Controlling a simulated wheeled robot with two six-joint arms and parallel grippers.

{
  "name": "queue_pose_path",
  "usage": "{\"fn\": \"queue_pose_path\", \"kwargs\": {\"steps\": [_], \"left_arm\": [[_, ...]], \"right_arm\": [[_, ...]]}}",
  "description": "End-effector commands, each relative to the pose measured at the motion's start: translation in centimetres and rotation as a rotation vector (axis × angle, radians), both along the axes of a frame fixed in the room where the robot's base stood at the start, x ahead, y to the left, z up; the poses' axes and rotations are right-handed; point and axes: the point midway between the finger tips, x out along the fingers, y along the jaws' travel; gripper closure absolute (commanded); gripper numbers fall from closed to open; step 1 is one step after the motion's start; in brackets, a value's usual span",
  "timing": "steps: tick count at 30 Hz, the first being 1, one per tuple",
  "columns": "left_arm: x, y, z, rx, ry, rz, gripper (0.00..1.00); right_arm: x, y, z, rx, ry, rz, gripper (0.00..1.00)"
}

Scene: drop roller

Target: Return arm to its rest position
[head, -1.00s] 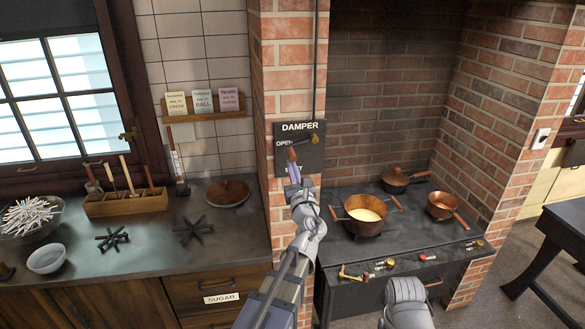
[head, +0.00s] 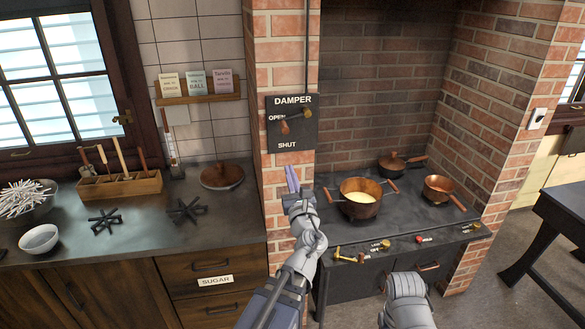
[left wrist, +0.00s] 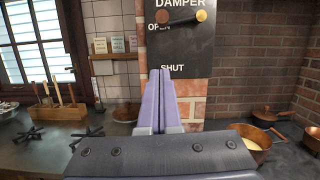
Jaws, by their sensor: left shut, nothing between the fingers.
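The black damper panel (head: 292,143) is on the brick pillar, marked OPEN above and SHUT below. Its lever (head: 295,119) runs from a brass pivot to a brown knob beside the OPEN mark; the lever also shows in the left wrist view (left wrist: 182,20). My left gripper (head: 291,177) is below the panel in the head view, its purple fingers pointing up, together and empty. In the left wrist view the fingertips (left wrist: 160,72) overlap the panel's lower left edge, with the lever above and apart from them. My right gripper is not seen; only a grey part of my right arm shows.
A copper pot (head: 360,197) with yellow contents and smaller copper pans (head: 441,190) stand on the stove, right of my left gripper. The counter at left holds a wooden tool box (head: 120,187), a white bowl (head: 40,239) and black trivets (head: 187,210).

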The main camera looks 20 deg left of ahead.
Motion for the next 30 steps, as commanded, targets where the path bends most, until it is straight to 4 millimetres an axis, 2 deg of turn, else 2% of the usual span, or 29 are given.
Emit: {"fn": "queue_pose_path", "kwargs": {"steps": [3,20,23,25,29,30], "left_arm": [[-0.7,-0.1,-0.3,0.000,0.000,0.001,1.00],[-0.8,-0.1,-0.5,-0.037,-0.013,0.004,1.00],[-1.3,0.0,-1.6,-0.193,-0.069,0.021,1.00],[-2.1,0.1,-3.2,-0.380,-0.129,0.049,1.00],[-4.0,-0.6,-8.2,-0.802,-0.250,0.158,1.00],[-4.7,-1.1,-9.9,-0.929,-0.280,0.205,1.00]], "right_arm": [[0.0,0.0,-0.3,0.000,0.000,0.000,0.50],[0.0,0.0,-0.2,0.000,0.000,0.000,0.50],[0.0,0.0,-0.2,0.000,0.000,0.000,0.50],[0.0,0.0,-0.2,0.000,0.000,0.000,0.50],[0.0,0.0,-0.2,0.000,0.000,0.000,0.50],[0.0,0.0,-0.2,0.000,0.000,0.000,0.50]]}}
